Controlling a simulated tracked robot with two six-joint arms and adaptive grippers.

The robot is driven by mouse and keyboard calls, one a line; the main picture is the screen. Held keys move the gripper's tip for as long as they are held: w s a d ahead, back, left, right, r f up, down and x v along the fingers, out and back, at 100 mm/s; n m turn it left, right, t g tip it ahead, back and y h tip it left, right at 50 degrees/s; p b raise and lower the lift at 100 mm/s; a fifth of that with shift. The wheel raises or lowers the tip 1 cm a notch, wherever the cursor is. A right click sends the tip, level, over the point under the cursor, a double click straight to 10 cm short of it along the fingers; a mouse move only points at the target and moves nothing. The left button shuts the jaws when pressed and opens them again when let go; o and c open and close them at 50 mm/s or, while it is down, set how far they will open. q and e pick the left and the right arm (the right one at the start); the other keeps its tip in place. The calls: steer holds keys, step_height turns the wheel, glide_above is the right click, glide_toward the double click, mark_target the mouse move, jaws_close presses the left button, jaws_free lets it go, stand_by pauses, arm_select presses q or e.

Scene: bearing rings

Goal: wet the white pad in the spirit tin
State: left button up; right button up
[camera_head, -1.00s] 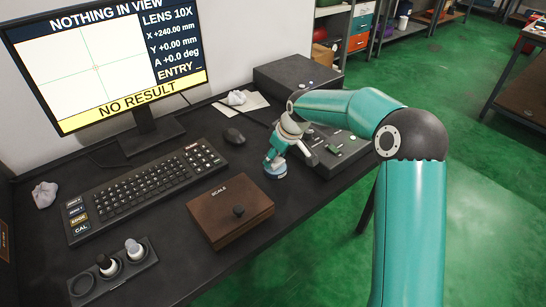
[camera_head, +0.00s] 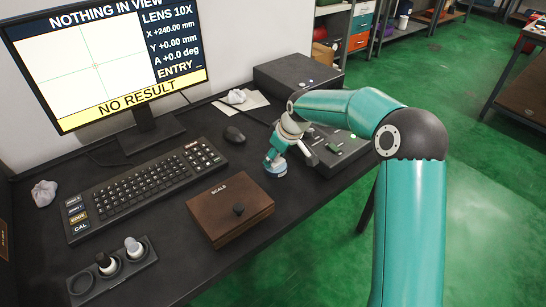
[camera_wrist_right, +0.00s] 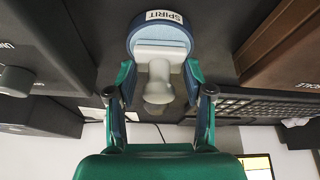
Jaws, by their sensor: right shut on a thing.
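The spirit tin (camera_head: 276,172) is a small round blue and white tin on the dark bench, with my right gripper (camera_head: 274,157) right above it. In the right wrist view the tin (camera_wrist_right: 160,18) carries a SPIRIT label. The white pad (camera_wrist_right: 160,52) is at the tin's mouth, and its pale rounded handle (camera_wrist_right: 158,88) points toward my palm. My right gripper (camera_wrist_right: 160,92) is shut on the pad by this handle, with a finger on each side. How deep the pad sits in the tin cannot be told. My left gripper is out of view.
A brown SCALE box (camera_head: 225,208) stands left of the tin. A rack (camera_head: 140,264) at the front left holds two knobbed pieces and has one empty round place. A keyboard (camera_head: 145,190), mouse (camera_head: 234,135) and grey control unit (camera_head: 345,158) surround the area. Crumpled cloths lie on the bench.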

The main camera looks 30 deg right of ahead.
stand_by(0.5)
steer(key=shift+r+p, duration=2.65)
steer(key=shift+r, duration=0.85)
